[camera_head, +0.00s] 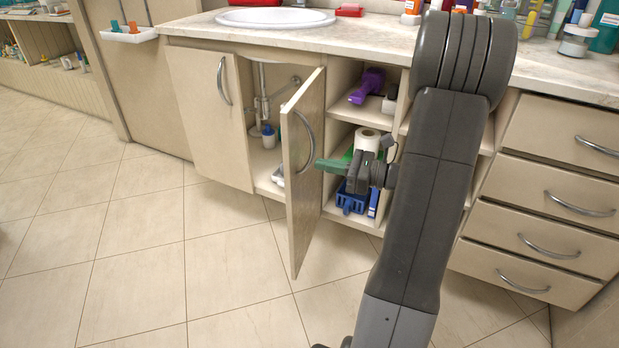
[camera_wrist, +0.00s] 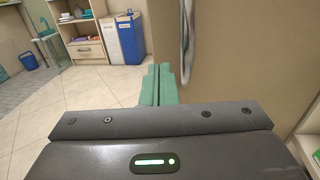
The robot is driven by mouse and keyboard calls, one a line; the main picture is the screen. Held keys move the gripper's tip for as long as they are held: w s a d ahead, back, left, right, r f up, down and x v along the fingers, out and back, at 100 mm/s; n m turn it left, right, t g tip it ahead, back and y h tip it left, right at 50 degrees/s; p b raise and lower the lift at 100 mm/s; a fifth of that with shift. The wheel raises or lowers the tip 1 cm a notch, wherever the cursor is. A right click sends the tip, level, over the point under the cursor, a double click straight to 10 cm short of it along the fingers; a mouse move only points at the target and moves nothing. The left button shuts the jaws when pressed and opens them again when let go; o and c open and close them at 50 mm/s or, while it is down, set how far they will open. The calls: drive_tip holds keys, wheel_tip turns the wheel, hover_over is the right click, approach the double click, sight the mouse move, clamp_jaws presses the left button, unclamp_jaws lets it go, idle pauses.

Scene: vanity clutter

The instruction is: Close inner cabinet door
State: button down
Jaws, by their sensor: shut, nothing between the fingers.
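The inner cabinet door (camera_head: 303,167) under the sink is a beige panel with a curved metal handle (camera_head: 306,143). It stands swung well open, its edge toward the camera. My gripper (camera_head: 320,165) is shut and empty, its green fingertips beside the door's handle side, near the lower part of the handle. I cannot tell whether they touch it. In the wrist view the green fingers (camera_wrist: 159,86) are together, with the door panel (camera_wrist: 230,55) and its handle (camera_wrist: 186,40) just to the right.
Open shelves right of the door hold a purple item (camera_head: 367,86), a white roll (camera_head: 367,140) and a blue basket (camera_head: 351,197). Drawers (camera_head: 560,167) are at the right. The tiled floor (camera_head: 150,240) in front is clear.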

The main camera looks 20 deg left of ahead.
sight(291, 159)
drive_tip(key=shift+s+a+b, duration=0.2)
drive_tip(key=shift+a+b, duration=0.65)
drive_tip(key=shift+a, duration=2.05)
drive_tip(key=shift+a, duration=0.1)
